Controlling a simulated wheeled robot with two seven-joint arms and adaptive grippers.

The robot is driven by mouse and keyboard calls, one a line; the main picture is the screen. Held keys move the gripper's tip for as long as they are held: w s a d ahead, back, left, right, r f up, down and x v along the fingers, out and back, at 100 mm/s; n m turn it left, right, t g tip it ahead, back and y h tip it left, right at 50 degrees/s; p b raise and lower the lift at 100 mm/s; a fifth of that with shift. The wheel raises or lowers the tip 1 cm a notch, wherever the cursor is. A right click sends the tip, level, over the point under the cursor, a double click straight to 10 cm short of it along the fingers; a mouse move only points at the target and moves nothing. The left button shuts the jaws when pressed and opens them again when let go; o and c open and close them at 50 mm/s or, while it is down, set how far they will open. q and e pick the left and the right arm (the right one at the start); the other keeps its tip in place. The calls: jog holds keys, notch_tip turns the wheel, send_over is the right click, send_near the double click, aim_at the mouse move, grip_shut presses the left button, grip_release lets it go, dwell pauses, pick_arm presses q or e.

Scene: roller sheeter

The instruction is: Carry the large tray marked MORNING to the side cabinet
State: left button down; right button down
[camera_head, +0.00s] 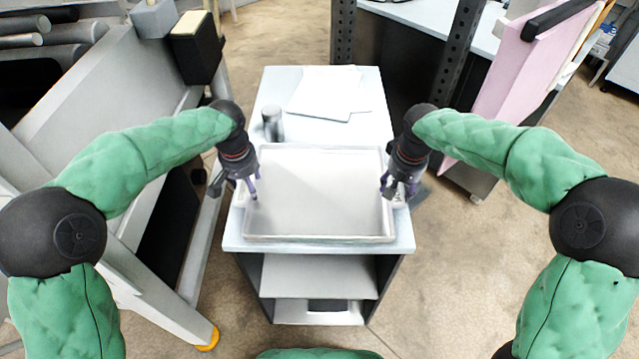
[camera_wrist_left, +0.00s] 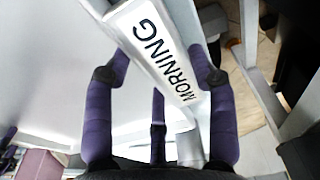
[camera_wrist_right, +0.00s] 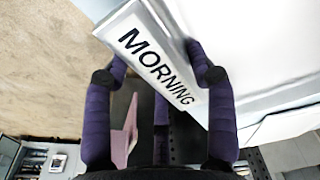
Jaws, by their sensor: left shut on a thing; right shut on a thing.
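The large tray (camera_head: 318,240) is a shallow, empty, pale grey tray on top of the side cabinet (camera_head: 404,240). A MORNING label shows on its rim in the left wrist view (camera_wrist_left: 160,52) and in the right wrist view (camera_wrist_right: 155,68). My left gripper (camera_head: 250,192) is shut on the tray's left rim, with purple fingers on both sides of the rim. My right gripper (camera_head: 398,190) is shut on the tray's right rim in the same way. Whether the tray's underside touches the cabinet top is hard to tell.
A large sloping machine (camera_head: 110,110) stands close on the left. Dark posts (camera_head: 458,50) and a pink panel (camera_head: 525,75) stand at the back right.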

pick_arm(q)
jog(key=shift+f+b, duration=0.55)
jog(key=shift+f, duration=0.05)
pick_arm(e)
jog(key=shift+d+f, duration=0.1)
jog(key=shift+f, duration=0.5)
pick_arm(q)
jog(key=shift+c, duration=2)
grip_release()
pick_arm(e)
jog(key=shift+c, duration=2)
grip_release()
pick_arm(q)
jog(key=shift+r, duration=0.1)
pick_arm(e)
jog(key=shift+r, duration=0.55)
pick_arm(q)
notch_tip(320, 180, up, 12)
jog(key=s, duration=0.1)
jog(key=shift+s, duration=0.2)
pick_arm(e)
notch_tip(320, 180, up, 11)
jog(key=s, duration=0.1)
jog(key=shift+s, duration=0.2)
jog(key=shift+f, duration=0.1)
